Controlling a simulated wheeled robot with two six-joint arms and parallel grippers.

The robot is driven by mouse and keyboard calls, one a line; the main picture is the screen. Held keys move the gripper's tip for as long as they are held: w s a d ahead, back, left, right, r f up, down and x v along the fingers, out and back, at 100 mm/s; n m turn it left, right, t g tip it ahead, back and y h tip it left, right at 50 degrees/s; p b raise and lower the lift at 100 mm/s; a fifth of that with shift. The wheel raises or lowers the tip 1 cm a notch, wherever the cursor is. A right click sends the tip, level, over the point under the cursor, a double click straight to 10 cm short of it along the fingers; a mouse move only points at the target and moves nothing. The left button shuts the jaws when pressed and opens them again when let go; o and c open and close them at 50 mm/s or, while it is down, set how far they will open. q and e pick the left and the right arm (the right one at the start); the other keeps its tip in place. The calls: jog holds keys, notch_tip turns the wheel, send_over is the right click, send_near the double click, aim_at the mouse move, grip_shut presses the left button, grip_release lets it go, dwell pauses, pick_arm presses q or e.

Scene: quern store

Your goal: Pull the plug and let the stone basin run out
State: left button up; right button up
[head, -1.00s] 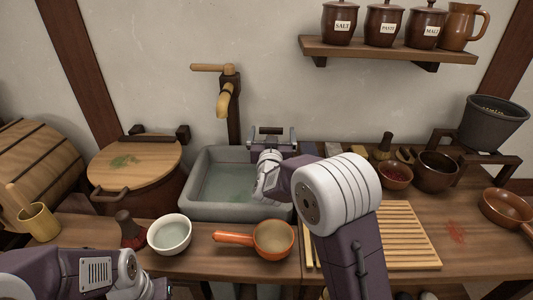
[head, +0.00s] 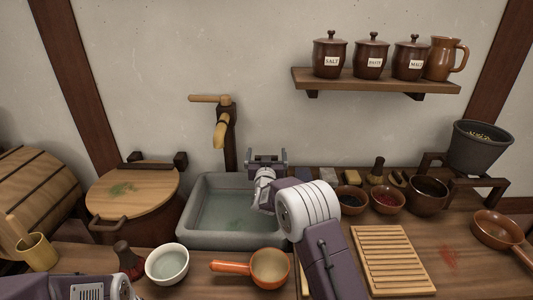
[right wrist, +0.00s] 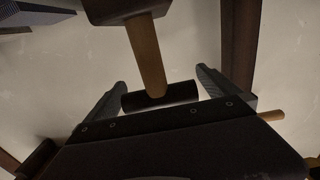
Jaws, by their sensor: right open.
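The grey stone basin (head: 183,228) holds pale greenish water. A tap (head: 222,128) with a wooden spout and lever stands behind it. My right gripper (head: 266,155) is at the basin's back right corner, right of the tap post, with its jaws apart. In the right wrist view a wooden shaft (right wrist: 147,55) runs from a dark block to a black crossbar (right wrist: 160,97). The crossbar lies between the open fingers, with gaps at its ends. I cannot make out a plug in the water. Only a link of my left arm shows; its gripper is out of frame.
A white bowl (head: 167,264) and an orange pan (head: 266,268) stand before the basin. A slatted board (head: 392,260) and several bowls, including a reddish one (head: 387,200), lie right. A lidded tub (head: 130,195) is left. A shelf (head: 375,84) with jars hangs above right.

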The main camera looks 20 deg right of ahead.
jog(key=c, duration=1.6)
notch_tip(320, 180, up, 4)
jog(key=p, duration=0.3)
jog(key=shift+r, duration=0.2)
jog(key=shift+c, duration=0.5)
jog(key=shift+f, duration=0.1)
jog(key=o, duration=1.7)
